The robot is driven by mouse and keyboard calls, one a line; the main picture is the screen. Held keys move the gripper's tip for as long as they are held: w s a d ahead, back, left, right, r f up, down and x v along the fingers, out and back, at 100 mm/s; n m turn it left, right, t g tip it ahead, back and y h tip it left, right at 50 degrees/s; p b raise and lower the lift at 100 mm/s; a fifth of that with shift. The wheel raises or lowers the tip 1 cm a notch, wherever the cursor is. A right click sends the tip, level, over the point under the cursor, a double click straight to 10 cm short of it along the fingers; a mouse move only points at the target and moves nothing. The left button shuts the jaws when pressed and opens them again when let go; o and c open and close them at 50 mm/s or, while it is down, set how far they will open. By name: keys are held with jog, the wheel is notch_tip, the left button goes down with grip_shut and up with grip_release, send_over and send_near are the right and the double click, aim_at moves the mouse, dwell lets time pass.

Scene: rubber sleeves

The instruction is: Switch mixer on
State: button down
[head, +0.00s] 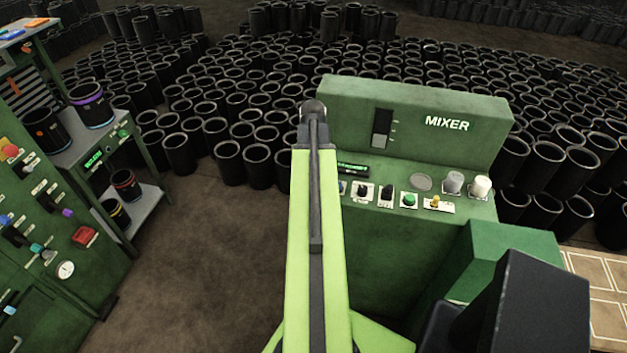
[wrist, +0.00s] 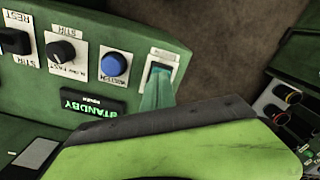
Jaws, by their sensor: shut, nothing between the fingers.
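The green mixer (head: 415,125) stands at the centre right in the head view, with a control panel on its front ledge. Its lit display (head: 353,168) reads STANDBY, upside down in the wrist view (wrist: 92,103). At the panel's end in the wrist view is a switch on a white plate (wrist: 161,56); my arm hides it in the head view. My gripper (wrist: 158,75), teal, is shut and empty, its tips overlapping the lower part of this switch. I cannot tell whether they touch it. A blue button (wrist: 113,66) sits beside it.
A black knob (wrist: 62,50) and a black switch (wrist: 14,40) are further along the panel. Another green control cabinet (head: 60,230) and a shelf with dark sleeves (head: 92,104) stand at the left. Many black sleeves fill the floor behind. Brown floor (head: 200,250) is clear between.

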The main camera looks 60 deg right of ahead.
jog(key=shift+f+b, duration=0.45)
jog(key=shift+f, duration=0.05)
notch_tip(320, 180, up, 7)
jog(key=p, duration=0.7)
jog(key=shift+r, duration=0.15)
dwell(0.3)
